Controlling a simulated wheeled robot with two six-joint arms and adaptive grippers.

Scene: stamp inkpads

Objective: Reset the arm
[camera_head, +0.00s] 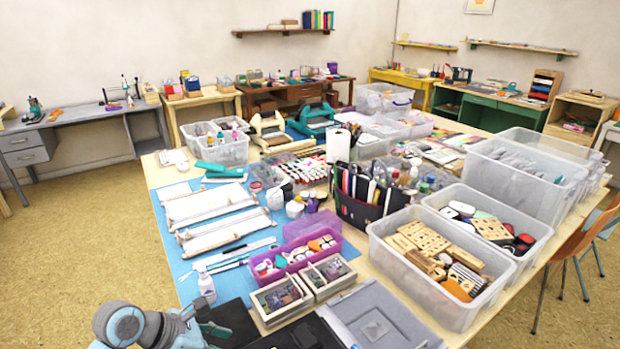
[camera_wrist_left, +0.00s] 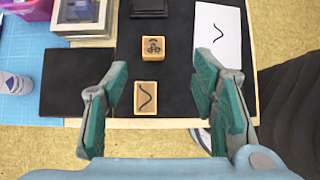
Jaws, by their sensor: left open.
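My left gripper (camera_wrist_left: 161,68) is open and empty in the left wrist view, its green-padded fingers spread wide over the black mat (camera_wrist_left: 178,75). A wooden stamp block (camera_wrist_left: 146,97) with a curved line lies on the mat between the fingers, near the table edge, apart from both. Another wooden block (camera_wrist_left: 152,49) with a dark emblem lies farther up. A white card (camera_wrist_left: 217,35) with a black curved line lies at upper right. Part of a black item (camera_wrist_left: 149,7), perhaps an inkpad, shows at the top edge. In the head view my left arm is at bottom left.
A white bottle (camera_head: 206,287) stands left of the mat. Wooden boxes with glass lids (camera_head: 283,298), a purple bin (camera_head: 297,254) and clear bins (camera_head: 434,299) crowd the table beyond. The floor at left is clear.

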